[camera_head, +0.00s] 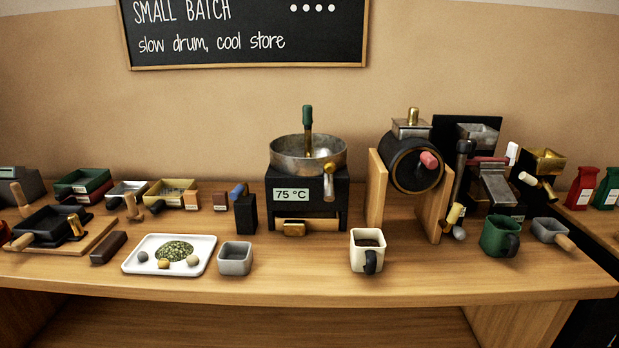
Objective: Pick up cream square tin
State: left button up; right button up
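A cream square tin (358,254) with a black handle on its front right stands upright near the front edge of the counter, right of the middle. Something dark lies inside it. It stands apart from the things around it. Neither of my grippers is in view.
The tin is on a wooden counter (300,283). Behind it stand a black roaster with a metal pan (308,155) and a drum on wooden supports (415,168). A grey square cup (235,260) and white tray (205,250) are to the left. A green mug (494,236) is to the right.

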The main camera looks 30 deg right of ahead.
aim_at(368, 255)
jog(key=j+z, duration=0.1)
jog(key=z, duration=0.3)
jog(key=j+z, duration=0.1)
jog(key=z, duration=0.65)
jog(key=j+z, duration=0.15)
jog(key=z, duration=0.2)
